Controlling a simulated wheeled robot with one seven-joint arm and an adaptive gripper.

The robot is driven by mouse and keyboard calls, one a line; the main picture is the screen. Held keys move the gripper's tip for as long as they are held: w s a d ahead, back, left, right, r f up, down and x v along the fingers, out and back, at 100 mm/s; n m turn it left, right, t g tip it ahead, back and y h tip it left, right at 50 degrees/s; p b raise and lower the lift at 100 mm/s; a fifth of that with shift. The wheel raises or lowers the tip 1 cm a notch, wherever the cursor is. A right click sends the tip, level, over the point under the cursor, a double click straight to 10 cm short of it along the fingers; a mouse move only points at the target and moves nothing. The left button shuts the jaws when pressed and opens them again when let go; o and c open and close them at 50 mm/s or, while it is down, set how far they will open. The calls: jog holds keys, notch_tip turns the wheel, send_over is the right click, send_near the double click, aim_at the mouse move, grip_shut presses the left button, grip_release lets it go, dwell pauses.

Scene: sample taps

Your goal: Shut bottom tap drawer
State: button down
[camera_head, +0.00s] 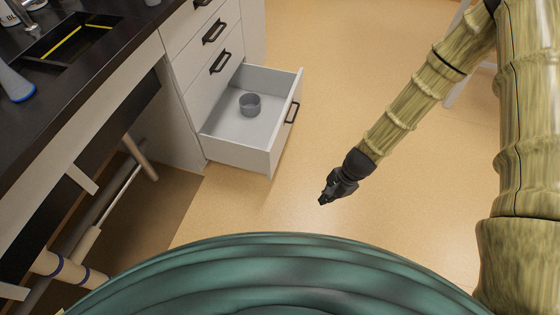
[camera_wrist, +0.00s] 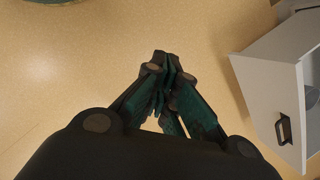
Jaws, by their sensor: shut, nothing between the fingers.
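The bottom drawer (camera_head: 238,150) is pulled out from the white cabinet in the head view, with a small grey cup (camera_head: 250,104) standing inside it. Its front carries a dark handle (camera_head: 292,112). In the wrist view the drawer (camera_wrist: 265,85) shows at the right edge, with its handle (camera_wrist: 283,130) facing down the picture. My gripper (camera_head: 323,201) is shut and empty, to the right of and nearer than the drawer front, apart from it. In the wrist view my gripper (camera_wrist: 163,65) has its fingertips together over bare floor.
Above the open drawer, several closed drawers (camera_head: 202,45) with dark handles stay flush. A dark countertop (camera_head: 90,60) with a sink (camera_head: 68,42) lies at the left. Pipes (camera_head: 110,205) run under it. The tan floor (camera_head: 370,60) around my gripper is clear.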

jog(key=w+a+f+m+t+y+b, duration=0.1)
jog(key=w+a+f+m+y+b, duration=0.15)
jog(key=w+b, duration=0.3)
jog(key=w+a+f+m+y+b, duration=0.1)
jog(key=w+a+f+m+b, duration=0.15)
jog(key=w+b, duration=0.35)
jog(key=m+t+y+b, duration=0.2)
jog(key=m+b, duration=0.1)
jog(key=b, duration=0.7)
send_near(271, 156)
jog(key=shift+x, duration=2.15)
jog(key=shift+a+r, duration=0.1)
jog(key=shift+a, duration=0.05)
